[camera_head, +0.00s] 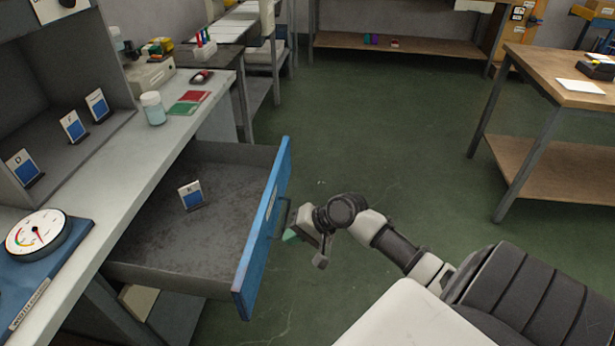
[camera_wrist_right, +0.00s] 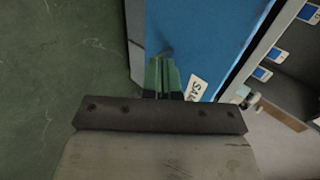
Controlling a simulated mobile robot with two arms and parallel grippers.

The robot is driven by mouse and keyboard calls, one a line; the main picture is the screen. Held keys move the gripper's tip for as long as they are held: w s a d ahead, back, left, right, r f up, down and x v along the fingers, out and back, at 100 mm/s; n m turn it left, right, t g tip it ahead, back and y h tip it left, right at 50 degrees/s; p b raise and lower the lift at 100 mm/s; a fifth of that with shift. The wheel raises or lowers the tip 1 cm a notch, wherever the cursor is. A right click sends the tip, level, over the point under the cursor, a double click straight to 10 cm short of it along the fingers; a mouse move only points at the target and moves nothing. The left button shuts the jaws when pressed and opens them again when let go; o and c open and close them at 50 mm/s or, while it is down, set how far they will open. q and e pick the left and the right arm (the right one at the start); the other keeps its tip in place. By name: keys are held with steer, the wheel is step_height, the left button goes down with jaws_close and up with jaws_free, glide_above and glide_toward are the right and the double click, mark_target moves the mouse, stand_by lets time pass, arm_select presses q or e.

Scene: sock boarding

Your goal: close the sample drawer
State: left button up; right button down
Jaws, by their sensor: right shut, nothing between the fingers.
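The sample drawer (camera_head: 262,235) is pulled far out from under the grey bench. Its blue front faces right, toward my right arm, and carries a dark handle (camera_head: 283,214). My right gripper (camera_head: 291,237), with green fingertips, is shut and empty at the outer side of the front, close to the handle. In the wrist view the shut fingers (camera_wrist_right: 162,76) point at the blue front (camera_wrist_right: 205,38), beside a white label (camera_wrist_right: 196,88). I cannot tell whether they touch it. My left gripper is not in view.
A small blue-and-white card (camera_head: 190,195) stands inside the drawer. The bench top (camera_head: 135,165) holds a dial gauge (camera_head: 36,234), a jar (camera_head: 153,108) and cards. A wooden table (camera_head: 562,92) stands at the right. Green floor between is clear.

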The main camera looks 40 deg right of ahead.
mark_target(265, 239)
steer(key=w+a, duration=0.2)
steer(key=w, duration=0.1)
steer(key=shift+w+a+f, duration=0.1)
steer(key=shift+a+f, duration=0.1)
steer(key=shift+a, duration=0.15)
steer(key=shift+w+a, duration=0.1)
